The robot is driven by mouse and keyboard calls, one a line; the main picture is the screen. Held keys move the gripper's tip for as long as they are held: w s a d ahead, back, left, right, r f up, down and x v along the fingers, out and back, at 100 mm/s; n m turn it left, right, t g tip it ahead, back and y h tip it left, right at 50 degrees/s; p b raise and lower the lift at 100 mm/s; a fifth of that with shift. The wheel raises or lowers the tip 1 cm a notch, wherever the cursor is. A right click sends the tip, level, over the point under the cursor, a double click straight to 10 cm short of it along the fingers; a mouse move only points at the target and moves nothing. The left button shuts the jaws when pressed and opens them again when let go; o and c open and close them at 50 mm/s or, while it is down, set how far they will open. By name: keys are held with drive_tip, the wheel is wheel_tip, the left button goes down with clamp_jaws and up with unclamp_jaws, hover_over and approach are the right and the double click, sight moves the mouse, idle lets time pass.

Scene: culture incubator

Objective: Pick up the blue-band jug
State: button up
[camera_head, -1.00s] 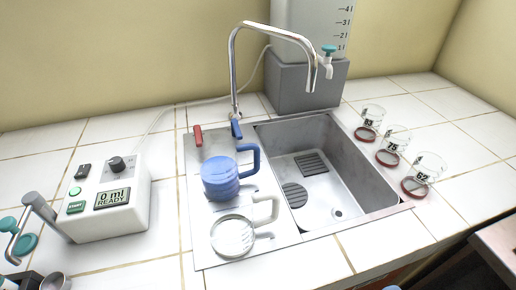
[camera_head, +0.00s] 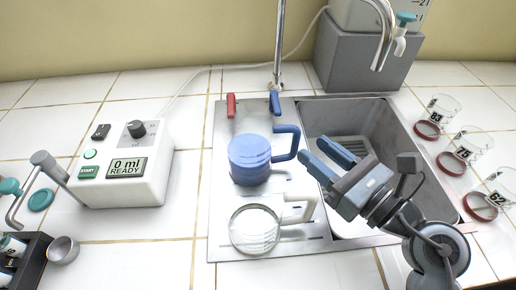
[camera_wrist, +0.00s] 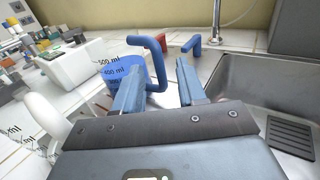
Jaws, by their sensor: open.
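The blue-band jug (camera_head: 249,160) stands upright on the steel drainboard left of the sink. Its blue handle (camera_head: 289,143) points right, towards my gripper. My gripper (camera_head: 325,158) is open and empty, to the right of the handle and over the sink's left part. In the wrist view the jug (camera_wrist: 122,72) shows "500 ml" and "400 ml" marks, and its handle (camera_wrist: 160,62) stands up between the fingers of my gripper (camera_wrist: 157,75) in the picture. I cannot tell if they touch. The left finger hides part of the jug.
A clear jug with a white handle (camera_head: 255,230) stands just in front of the blue one. The steel sink (camera_head: 408,135) lies right, red and blue taps (camera_head: 231,105) behind. Several numbered beakers (camera_head: 440,115) stand far right.

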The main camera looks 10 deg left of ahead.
sight(299, 140)
drive_tip(key=x, duration=0.5)
drive_tip(key=shift+w+a+p, duration=0.15)
drive_tip(key=shift+a+p, duration=0.2)
drive_tip(key=shift+a, duration=0.1)
clamp_jaws()
